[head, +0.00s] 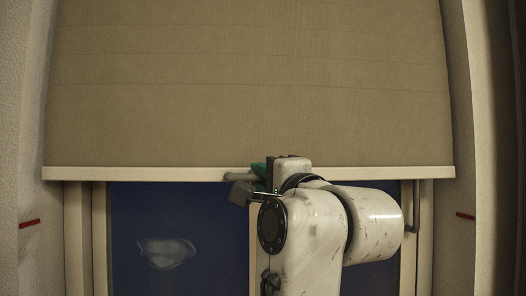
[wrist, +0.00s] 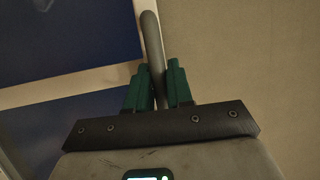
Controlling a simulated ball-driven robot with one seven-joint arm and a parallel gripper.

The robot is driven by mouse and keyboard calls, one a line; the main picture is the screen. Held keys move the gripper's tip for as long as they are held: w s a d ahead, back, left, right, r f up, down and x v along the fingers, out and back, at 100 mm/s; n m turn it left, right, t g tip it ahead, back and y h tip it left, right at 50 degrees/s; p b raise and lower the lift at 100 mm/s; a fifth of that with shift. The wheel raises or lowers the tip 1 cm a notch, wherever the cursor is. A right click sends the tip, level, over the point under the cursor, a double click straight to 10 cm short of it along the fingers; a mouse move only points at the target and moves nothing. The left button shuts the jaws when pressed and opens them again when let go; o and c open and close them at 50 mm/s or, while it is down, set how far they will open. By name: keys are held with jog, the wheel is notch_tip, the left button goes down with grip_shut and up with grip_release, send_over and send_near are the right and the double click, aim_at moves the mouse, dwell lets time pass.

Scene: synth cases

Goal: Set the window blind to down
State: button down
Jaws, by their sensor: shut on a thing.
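The beige window blind (head: 250,85) covers the upper part of the window in the head view. Its cream bottom rail (head: 140,174) hangs about level, above a strip of dark blue glass. A grey bar handle (head: 238,177) sits at the rail's middle. My gripper (head: 259,172) is at this handle, partly hidden by my arm. In the wrist view the handle (wrist: 152,42) runs down between the green fingers of my gripper (wrist: 158,82), which are shut on it. The blind (wrist: 235,50) fills the right of that view.
Red marks show on the left (head: 29,222) and right (head: 465,215) side walls, below the rail's height. The window glass (head: 180,225) has a pale smudge. A window handle (head: 412,210) stands on the right of the frame, close to my arm.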

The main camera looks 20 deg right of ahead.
notch_tip(320, 180, down, 40)
jog(key=b, duration=2)
jog(key=shift+f, duration=0.15)
jog(key=c, duration=1.1)
grip_release()
jog(key=shift+s, duration=0.1)
jog(key=v, duration=1)
jog(key=shift+s, duration=0.35)
